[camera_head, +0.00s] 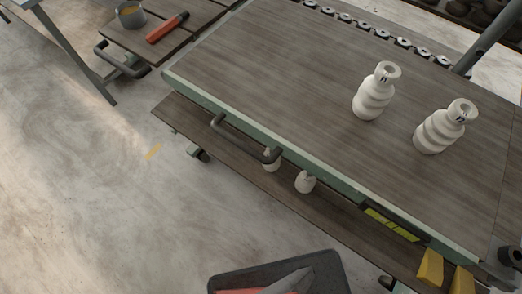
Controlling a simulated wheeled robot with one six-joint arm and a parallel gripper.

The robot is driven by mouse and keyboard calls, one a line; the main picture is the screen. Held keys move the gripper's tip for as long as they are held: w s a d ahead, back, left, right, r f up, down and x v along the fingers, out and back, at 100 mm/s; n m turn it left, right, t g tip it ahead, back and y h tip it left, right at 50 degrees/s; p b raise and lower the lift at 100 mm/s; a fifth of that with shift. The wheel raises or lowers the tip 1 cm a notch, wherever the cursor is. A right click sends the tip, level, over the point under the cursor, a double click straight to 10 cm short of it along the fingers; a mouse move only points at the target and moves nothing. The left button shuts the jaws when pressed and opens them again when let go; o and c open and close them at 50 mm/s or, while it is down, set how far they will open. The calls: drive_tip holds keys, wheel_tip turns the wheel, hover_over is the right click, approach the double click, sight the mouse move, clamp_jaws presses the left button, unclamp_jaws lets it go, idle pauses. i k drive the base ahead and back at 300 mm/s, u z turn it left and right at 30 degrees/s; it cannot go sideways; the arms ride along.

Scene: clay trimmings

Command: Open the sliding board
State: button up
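A wide brown wooden board (290,75) with a pale green front edge fills the upper right. A dark bar handle (245,140) is fixed to its front edge, left of the middle. I cannot tell for sure whether this is the sliding board, or how far it is slid. Two white ribbed clay bottles, a left one (374,95) and a right one (443,130), stand upright on its right part. My gripper is not in view, and nothing visible is touching the handle.
A lower shelf (190,122) under the board holds small white pieces (306,182). Yellow blocks (430,268) sit at the lower right. A dark tray (335,262) is at the bottom. A smaller table with a red-orange tool (167,28) and grey cup (130,14) is upper left.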

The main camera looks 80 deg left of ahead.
sight(288, 74)
drive_tip(key=u, duration=2.85)
